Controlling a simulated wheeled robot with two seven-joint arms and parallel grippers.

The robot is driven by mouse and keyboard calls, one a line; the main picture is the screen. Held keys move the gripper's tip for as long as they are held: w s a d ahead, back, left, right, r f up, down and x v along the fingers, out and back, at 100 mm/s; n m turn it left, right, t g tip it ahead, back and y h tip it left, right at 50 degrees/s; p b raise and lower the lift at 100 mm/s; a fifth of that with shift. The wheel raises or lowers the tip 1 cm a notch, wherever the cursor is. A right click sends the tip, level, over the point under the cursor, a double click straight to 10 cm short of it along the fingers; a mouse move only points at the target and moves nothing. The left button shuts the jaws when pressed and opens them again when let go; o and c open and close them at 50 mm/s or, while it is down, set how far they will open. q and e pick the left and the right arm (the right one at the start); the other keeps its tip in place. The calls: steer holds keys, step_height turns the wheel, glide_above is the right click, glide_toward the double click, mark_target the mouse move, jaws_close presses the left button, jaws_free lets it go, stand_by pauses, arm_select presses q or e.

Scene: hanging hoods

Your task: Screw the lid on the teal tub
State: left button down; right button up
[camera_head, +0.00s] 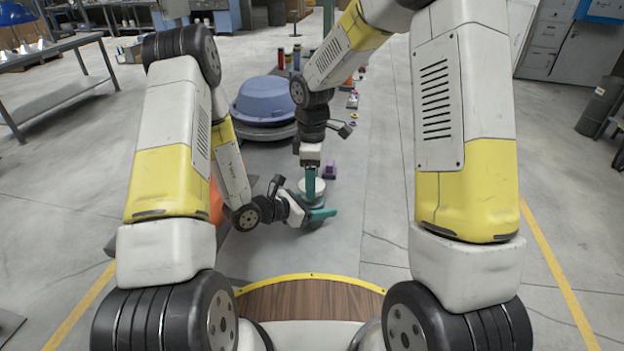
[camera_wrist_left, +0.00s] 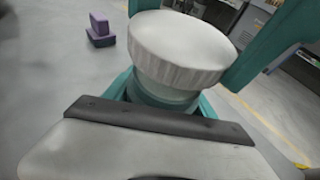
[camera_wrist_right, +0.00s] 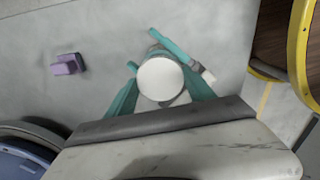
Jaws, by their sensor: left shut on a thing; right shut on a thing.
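The teal tub (camera_wrist_left: 160,92) is upright between the teal fingers of my left gripper (camera_head: 316,212), which comes in from the side and is shut on it. Most of the tub is hidden by the fingers and the lid. The white ribbed lid (camera_wrist_left: 183,45) sits over the tub's mouth; I cannot tell how far down it is. It shows from above as a pale disc in the right wrist view (camera_wrist_right: 160,79). My right gripper (camera_wrist_right: 161,92) points down from above, its fingers on both sides of the lid, shut on it.
A purple block-like thing (camera_head: 329,169) stands on the grey surface just beyond the tub. A large blue basin (camera_head: 265,98) on a round grey base is farther back left. Small coloured items (camera_head: 352,99) line the surface behind. The grey surface around the tub is otherwise clear.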

mark_target(317, 203)
steer(key=shift+f, duration=0.1)
steer(key=shift+f, duration=0.8)
steer(key=shift+f, duration=0.3)
steer(key=shift+o, duration=0.2)
steer(key=shift+f, duration=0.2)
steer(key=shift+d+f, duration=0.15)
steer(key=shift+f, duration=0.25)
steer(key=c, duration=0.3)
steer(key=o, duration=1.6)
steer(key=shift+s+r, duration=0.1)
